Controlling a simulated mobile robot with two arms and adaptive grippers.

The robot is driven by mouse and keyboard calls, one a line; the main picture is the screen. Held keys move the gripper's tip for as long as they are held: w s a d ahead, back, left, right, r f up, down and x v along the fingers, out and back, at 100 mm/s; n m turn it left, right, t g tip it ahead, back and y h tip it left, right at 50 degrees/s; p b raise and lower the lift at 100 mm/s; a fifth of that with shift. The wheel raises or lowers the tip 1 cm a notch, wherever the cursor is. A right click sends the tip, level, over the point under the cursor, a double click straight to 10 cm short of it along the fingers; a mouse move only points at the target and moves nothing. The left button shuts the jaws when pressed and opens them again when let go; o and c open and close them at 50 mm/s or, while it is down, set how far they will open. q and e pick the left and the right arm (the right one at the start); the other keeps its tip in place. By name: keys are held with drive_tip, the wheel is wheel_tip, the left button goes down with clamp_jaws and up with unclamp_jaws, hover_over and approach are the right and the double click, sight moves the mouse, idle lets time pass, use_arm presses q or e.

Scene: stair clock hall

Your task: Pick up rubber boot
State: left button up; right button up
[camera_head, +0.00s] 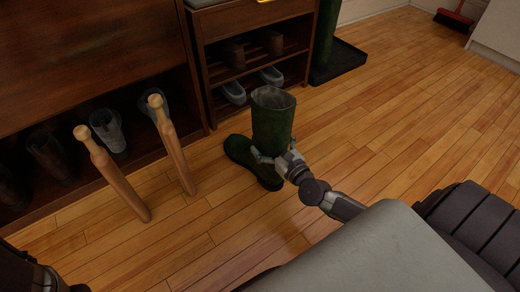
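A dark green rubber boot (272,118) stands upright on the wooden floor, its open top up and its toe pointing to the left. My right gripper (272,158) is low at the boot's ankle, with its fingers at the front and right side of the shaft. Whether the fingers press on the boot from both sides cannot be told. The arm behind it reaches in from the lower right. Only a dark part of my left arm shows in the bottom left corner; its fingers are not visible.
Two leaning wooden posts (110,172) (172,145) stand left of the boot. A dark cabinet (95,40) holds footwear underneath. A shoe rack (245,45) with shoes is behind. A black tray (340,62) bears a tall green object (324,40). Floor to the right is clear.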

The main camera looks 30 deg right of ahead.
drive_tip(key=shift+c, duration=0.3)
drive_tip(key=c, duration=1.3)
drive_tip(key=shift+r, duration=0.15)
drive_tip(key=shift+c, duration=1.4)
drive_tip(key=shift+r, duration=0.2)
